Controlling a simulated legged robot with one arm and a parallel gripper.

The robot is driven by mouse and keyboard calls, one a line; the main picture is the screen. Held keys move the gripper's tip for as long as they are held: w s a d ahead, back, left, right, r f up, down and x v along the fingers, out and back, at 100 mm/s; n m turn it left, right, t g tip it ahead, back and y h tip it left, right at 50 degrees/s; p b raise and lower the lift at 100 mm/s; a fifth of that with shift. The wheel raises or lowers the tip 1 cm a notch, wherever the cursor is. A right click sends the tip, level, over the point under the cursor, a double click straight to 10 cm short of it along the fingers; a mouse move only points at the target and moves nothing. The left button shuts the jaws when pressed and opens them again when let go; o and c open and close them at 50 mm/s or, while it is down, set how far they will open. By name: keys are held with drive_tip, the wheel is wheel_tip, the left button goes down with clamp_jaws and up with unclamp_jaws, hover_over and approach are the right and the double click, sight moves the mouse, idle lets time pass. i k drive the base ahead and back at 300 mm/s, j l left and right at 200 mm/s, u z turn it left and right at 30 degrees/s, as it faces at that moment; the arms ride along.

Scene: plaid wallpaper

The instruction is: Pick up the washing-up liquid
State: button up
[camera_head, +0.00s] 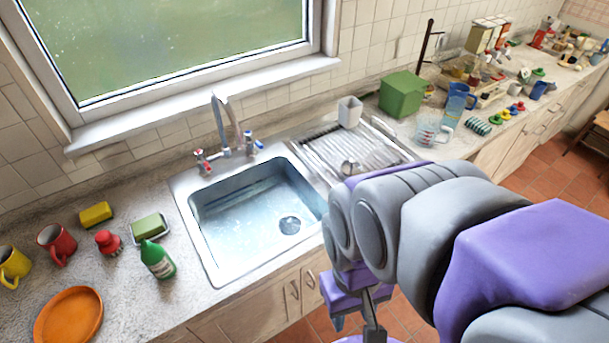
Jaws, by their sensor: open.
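The washing-up liquid is a green bottle (157,261) with a pale label. It stands, looking slightly tilted in this view, on the worktop left of the sink, near the front edge. My gripper (355,325) is partly in view at the bottom, below my grey and purple arm, in front of the cupboards. It is open and well to the right of the bottle, not touching it. Part of the gripper is cut off by the frame's lower edge.
A soap dish with a green block (149,227), a red brush (108,241), a yellow sponge (96,214), a red mug (57,243), a yellow mug (14,266) and an orange plate (69,317) surround the bottle. The sink (212,275) and tap (226,125) lie to its right.

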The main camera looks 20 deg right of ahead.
sight(154, 256)
drive_tip(key=u, duration=1.3)
drive_tip(key=i+j+z, duration=0.15)
